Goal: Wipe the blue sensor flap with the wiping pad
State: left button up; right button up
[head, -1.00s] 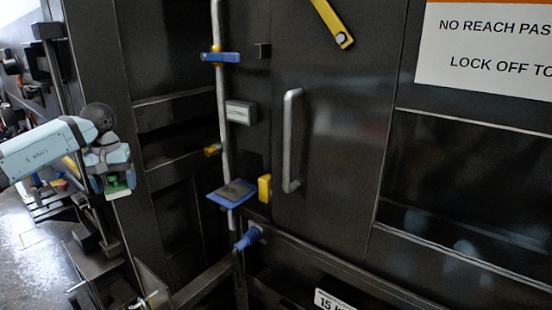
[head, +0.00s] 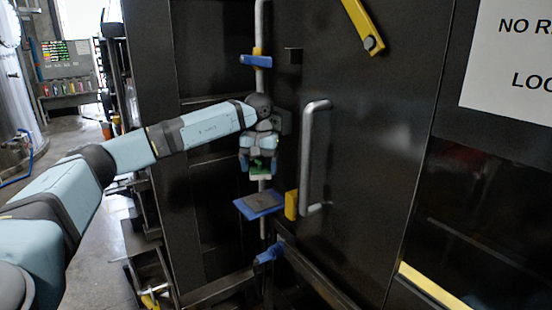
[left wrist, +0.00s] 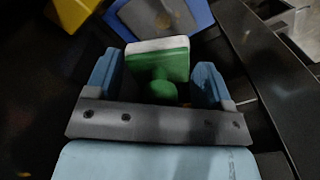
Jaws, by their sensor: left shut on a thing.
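My left gripper (head: 259,170) is shut on the wiping pad, a green block with a green knob and a white face. The pad (head: 260,174) hangs a little above the blue sensor flap (head: 272,211), with a gap between them. The flap is a blue plate with a dark grey patch on top, sticking out beside the grey pipe. In the left wrist view the pad (left wrist: 158,64) sits between my blue fingers (left wrist: 156,86), and the flap (left wrist: 190,12) shows beyond it. My right gripper is not in view.
A yellow block (head: 291,205) stands right beside the flap. A tall grey door handle (head: 309,150) is to its right. Another blue piece (head: 256,61) is higher on the pipe, and a blue knob (head: 268,254) is below the flap.

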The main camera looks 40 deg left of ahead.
aim_at(263, 200)
pick_arm(q)
jog(key=shift+w, duration=0.15)
jog(key=shift+d+f+b, duration=0.1)
jog(key=shift+f+b, duration=0.45)
jog(key=shift+f, duration=0.05)
jog(key=f+b, duration=0.1)
jog(key=w+f+b, duration=0.1)
jog(key=f, duration=0.1)
jog(key=shift+d+f, duration=0.1)
jog(key=shift+f, duration=0.45)
jog(key=shift+s+f+b, duration=0.25)
jog(key=shift+f+b, duration=0.1)
jog(key=shift+b, duration=0.1)
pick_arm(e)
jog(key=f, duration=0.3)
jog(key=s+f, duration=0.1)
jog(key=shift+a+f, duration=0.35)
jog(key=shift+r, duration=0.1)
pick_arm(q)
jog(key=shift+f, duration=0.3)
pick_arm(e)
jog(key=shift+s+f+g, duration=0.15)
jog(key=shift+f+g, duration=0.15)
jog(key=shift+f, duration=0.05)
pick_arm(q)
jog(key=shift+f+b, duration=0.5)
jog(key=shift+f, duration=0.25)
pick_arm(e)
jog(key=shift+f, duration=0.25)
